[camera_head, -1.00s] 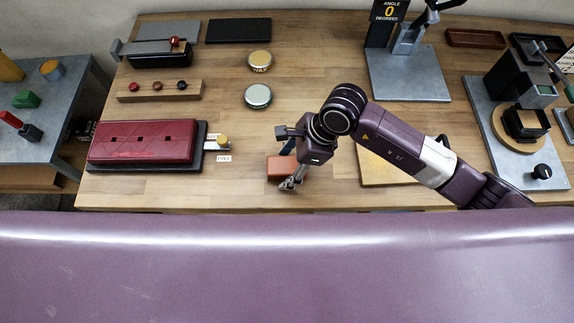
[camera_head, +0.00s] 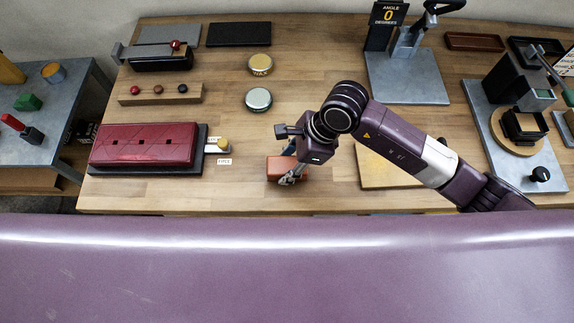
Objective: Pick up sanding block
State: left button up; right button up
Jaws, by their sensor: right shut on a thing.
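An orange-red block (camera_head: 276,170), which looks like the sanding block, is at the front middle of the wooden workbench. My right gripper (camera_head: 290,176) comes down over it from the right and is shut on it. The fingers and wrist cover part of the block. I cannot tell whether the block still touches the bench top. My left gripper is not in view.
A long red case (camera_head: 150,146) lies to the left on a black base. Two round tins, one gold (camera_head: 260,63) and one silver (camera_head: 258,99), stand behind the gripper. A tan board (camera_head: 385,175) lies under my right arm. Clear bench lies around the block.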

aim_at(287, 165)
notch_tip(287, 165, up, 19)
jog(key=b, duration=0.3)
jog(key=shift+f+b, duration=0.15)
jog(key=shift+b, duration=0.25)
